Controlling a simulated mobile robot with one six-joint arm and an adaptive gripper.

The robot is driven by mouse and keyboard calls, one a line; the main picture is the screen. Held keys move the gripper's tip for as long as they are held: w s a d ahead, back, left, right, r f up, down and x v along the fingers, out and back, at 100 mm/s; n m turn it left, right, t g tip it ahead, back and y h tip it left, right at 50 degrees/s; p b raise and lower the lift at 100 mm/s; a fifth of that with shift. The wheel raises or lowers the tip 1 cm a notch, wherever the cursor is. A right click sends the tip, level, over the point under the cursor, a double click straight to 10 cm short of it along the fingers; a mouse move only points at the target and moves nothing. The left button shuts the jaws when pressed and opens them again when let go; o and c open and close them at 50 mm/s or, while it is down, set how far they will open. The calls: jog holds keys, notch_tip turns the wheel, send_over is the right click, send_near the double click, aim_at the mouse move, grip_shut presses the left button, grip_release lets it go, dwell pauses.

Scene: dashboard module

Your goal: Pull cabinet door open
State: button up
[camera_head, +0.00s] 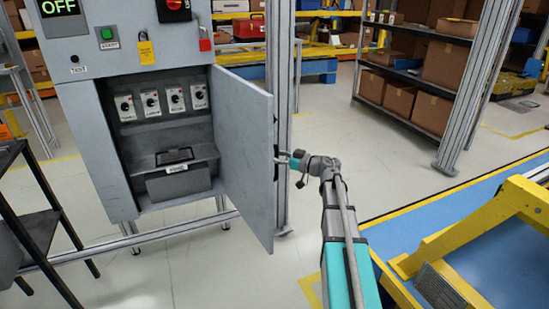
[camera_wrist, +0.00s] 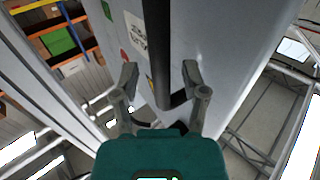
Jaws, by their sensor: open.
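The grey cabinet (camera_head: 125,45) stands at the left of the head view. Its door (camera_head: 243,150) is swung wide open, showing the inside compartment. The door's outer face fills much of the wrist view (camera_wrist: 225,40). A black bar handle (camera_wrist: 157,50) on that face runs between my two fingers. My gripper (camera_wrist: 160,75) is open, one finger on each side of the handle, with gaps visible. In the head view my gripper (camera_head: 287,160) is at the door's outer side, and the door hides part of the handle.
Inside the cabinet are several switch modules (camera_head: 150,103) and a dark grey box (camera_head: 178,183). A metal post (camera_head: 279,100) stands just behind the door. A black rack (camera_head: 35,230) is at the left, and a yellow frame (camera_head: 480,225) is at the right. Floor in front is clear.

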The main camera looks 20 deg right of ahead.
jog(key=v, duration=1.1)
jog(key=shift+s+d, duration=0.15)
jog(key=shift+s, duration=0.1)
jog(key=shift+r, duration=0.1)
